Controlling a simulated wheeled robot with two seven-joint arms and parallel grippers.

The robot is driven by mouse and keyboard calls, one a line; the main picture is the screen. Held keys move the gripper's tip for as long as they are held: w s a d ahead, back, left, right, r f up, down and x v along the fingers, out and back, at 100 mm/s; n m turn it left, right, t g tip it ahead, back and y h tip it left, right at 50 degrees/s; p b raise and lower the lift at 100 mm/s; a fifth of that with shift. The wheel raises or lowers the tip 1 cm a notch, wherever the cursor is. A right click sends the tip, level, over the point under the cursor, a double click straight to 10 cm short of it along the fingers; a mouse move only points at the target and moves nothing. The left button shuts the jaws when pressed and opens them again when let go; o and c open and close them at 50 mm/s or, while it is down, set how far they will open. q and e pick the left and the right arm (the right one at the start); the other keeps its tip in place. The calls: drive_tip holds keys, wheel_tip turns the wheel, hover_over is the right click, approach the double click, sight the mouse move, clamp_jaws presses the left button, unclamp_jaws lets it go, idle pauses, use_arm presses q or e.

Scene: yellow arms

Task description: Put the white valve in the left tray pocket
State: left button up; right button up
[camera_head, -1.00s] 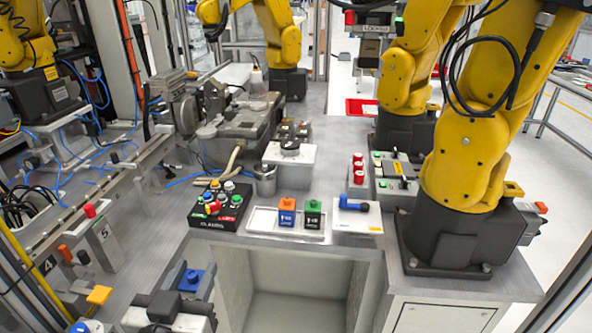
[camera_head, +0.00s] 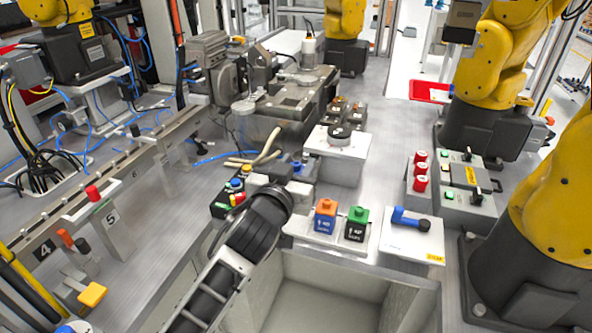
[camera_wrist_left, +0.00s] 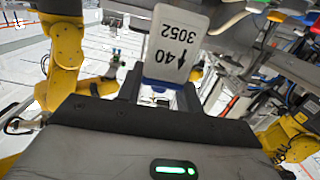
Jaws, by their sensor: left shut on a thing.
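The white valve (camera_wrist_left: 178,45), a white block marked "3052 40" with an arrow and a blue part at its base, stands between my left gripper's fingers in the left wrist view. In the head view my left gripper (camera_head: 284,182) is shut on it above the button box, behind and left of the tray; only a blue part (camera_head: 297,167) clearly shows there. The white tray (camera_head: 345,248) holds a blue valve with an orange top (camera_head: 325,218) and a black valve with a green top (camera_head: 355,225). My dark wrist partly covers the tray's left pocket. My right gripper is out of view.
A button box (camera_head: 222,206) lies beside my left gripper, partly hidden. A white plate with a blue handle (camera_head: 412,238) is right of the tray. A white block with a dark knob (camera_head: 337,152) stands behind. An open bin (camera_head: 325,300) lies in front.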

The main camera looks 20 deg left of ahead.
use_arm(q)
drive_tip(key=shift+f+b, duration=0.7)
drive_tip(key=shift+f, duration=0.05)
drive_tip(key=shift+f+b, duration=1.9)
drive_tip(key=shift+f, duration=0.1)
drive_tip(key=shift+f+b, duration=0.4)
drive_tip(key=shift+f, duration=0.25)
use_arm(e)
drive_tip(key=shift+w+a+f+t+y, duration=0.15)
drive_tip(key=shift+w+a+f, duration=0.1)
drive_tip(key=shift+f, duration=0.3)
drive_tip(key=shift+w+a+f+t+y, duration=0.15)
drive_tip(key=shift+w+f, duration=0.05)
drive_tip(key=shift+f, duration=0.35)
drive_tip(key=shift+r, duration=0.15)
use_arm(q)
drive_tip(key=shift+f+b, duration=0.35)
drive_tip(key=shift+f, duration=0.1)
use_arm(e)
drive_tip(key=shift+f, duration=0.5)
use_arm(q)
drive_tip(key=o, duration=1.2)
drive_tip(key=shift+c, duration=0.2)
